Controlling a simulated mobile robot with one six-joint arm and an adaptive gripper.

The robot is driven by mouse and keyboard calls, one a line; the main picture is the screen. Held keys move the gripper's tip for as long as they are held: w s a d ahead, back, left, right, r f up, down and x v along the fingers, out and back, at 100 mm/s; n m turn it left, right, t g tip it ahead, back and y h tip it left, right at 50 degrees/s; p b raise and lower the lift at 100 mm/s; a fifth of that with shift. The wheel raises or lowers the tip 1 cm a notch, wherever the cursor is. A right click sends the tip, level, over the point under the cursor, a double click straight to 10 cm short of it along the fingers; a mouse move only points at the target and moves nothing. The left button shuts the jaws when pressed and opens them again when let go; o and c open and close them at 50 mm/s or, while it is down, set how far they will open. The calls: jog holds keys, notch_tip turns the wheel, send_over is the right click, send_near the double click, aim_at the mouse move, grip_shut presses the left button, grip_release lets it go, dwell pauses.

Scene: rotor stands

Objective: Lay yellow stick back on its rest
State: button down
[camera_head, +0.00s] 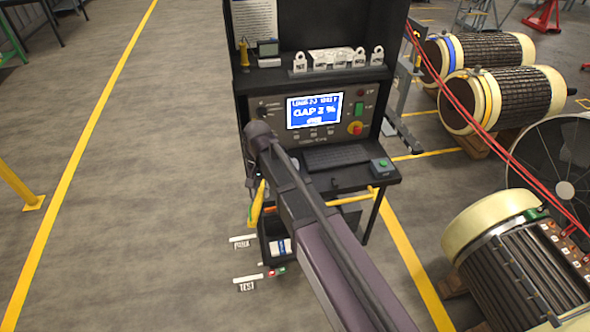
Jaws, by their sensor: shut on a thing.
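A thin yellow stick (350,198) shows to the right of my arm, just below the console's desk edge. It lies nearly level, with a small raised part near its right end. Its middle passes behind my arm, and a short yellow-orange piece shows on the arm's left side. My arm reaches up from the lower right and covers the place where my gripper would be. I cannot see the jaws or their contact with the stick. A wider yellow piece (257,205) hangs left of the arm; I cannot tell what it is. I cannot make out the rest.
A dark console with a lit screen (314,110), keyboard (343,157) and green-button box (381,166) stands ahead. Padlocks (330,60) line its shelf. Large rotors (505,97) and a motor (520,262) stand at right, with red cables (470,108) nearby.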

jog(key=shift+w, duration=0.1)
jog(key=w+d+f+m+t+b, duration=0.1)
jog(key=w+d+f+m+b, duration=0.1)
jog(key=w, duration=0.5)
jog(key=w+d+f+m+t+b, duration=0.1)
jog(key=w+d+f+m+b, duration=0.2)
jog(key=w+f+m+b, duration=0.2)
jog(key=w+d+f+m+t+b, duration=0.1)
jog(key=w+d+f+m+b, duration=0.2)
jog(key=w+m, duration=0.4)
jog(key=shift+w+d+f+m+b, duration=0.25)
jog(key=shift+w+f+m+b, duration=0.15)
jog(key=shift+w+f+b, duration=0.5)
jog(key=shift+w+f, duration=0.1)
jog(key=shift+f, duration=0.15)
jog(key=shift+f+b, duration=4)
jog(key=shift+c, duration=2)
grip_release()
